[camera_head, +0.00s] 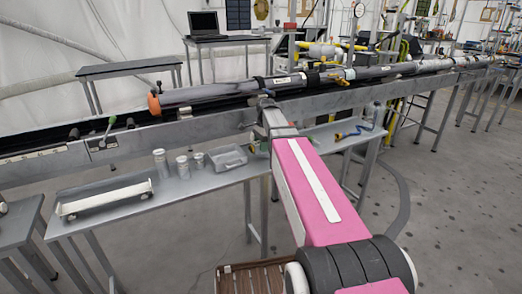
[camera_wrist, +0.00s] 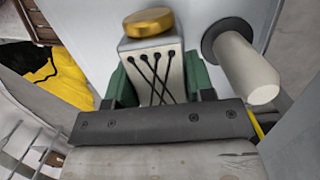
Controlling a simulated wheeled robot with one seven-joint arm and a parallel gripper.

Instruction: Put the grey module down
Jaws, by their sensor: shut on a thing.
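The grey module (camera_wrist: 152,48) is a pale grey block with a gold round cap and several thin black cords on its face. In the wrist view it sits between the green fingers of my gripper (camera_wrist: 158,84), which is shut on it. Its lower part is hidden by the dark bar of my gripper. A flat grey surface lies behind it; I cannot tell whether the module touches it. In the head view my pink arm reaches to the front of the long beam, and its far end hides the gripper and the module.
A pale cylinder (camera_wrist: 247,70) stands right of the module; a yellow cloth (camera_wrist: 52,76) lies left. In the head view, the low grey table (camera_head: 110,217) holds a white tray (camera_head: 104,196), several jars and a grey bin (camera_head: 228,158). The long beam (camera_head: 190,130) crosses behind.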

